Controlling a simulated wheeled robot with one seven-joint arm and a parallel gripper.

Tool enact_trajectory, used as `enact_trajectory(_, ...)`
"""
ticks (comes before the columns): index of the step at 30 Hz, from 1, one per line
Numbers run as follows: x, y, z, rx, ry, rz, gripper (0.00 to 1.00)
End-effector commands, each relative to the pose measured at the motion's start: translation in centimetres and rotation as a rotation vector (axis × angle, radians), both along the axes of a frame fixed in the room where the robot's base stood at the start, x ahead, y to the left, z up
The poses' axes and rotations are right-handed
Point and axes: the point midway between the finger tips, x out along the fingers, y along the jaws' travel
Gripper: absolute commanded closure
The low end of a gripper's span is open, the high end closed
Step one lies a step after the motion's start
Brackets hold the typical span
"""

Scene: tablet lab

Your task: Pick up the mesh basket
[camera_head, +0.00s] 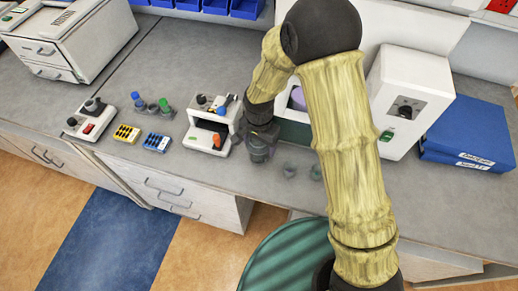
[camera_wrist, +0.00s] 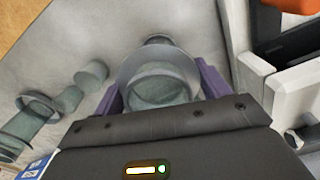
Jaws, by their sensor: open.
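A small grey, see-through round basket (camera_wrist: 158,88) with a wide rim stands between the two purple fingers of my gripper (camera_wrist: 161,80) in the wrist view. The fingers are open, one on each side of it; I cannot tell whether they touch it. In the head view my gripper (camera_head: 260,155) is low over the grey counter, right of the white instrument, and hides this basket.
Similar small grey cups stand right of my gripper, one (camera_head: 289,170) beside another (camera_head: 315,172). A white machine (camera_head: 408,100) and blue box (camera_head: 468,135) stand to the right.

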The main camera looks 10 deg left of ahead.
Motion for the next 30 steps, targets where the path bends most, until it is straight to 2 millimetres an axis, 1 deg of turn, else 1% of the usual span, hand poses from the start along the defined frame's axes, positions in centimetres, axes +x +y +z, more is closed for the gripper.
enact_trajectory(3, 0.0, 0.0, -1.3, -0.002, 0.002, 0.0, 0.25)
enact_trajectory(6, 0.0, 0.0, -1.8, 0.001, -0.001, 0.0, 0.25)
enact_trajectory(21, 0.1, -0.1, -1.8, 0.001, -0.001, -0.002, 0.25)
enact_trajectory(22, 0.1, -0.1, -1.8, 0.001, -0.001, -0.002, 0.29)
enact_trajectory(24, 0.1, -0.1, -1.8, 0.001, -0.001, -0.002, 0.43)
enact_trajectory(26, 0.1, -0.1, -1.8, 0.001, -0.001, -0.002, 0.53)
enact_trajectory(30, 0.0, 0.0, -1.8, 0.001, -0.001, -0.001, 0.54)
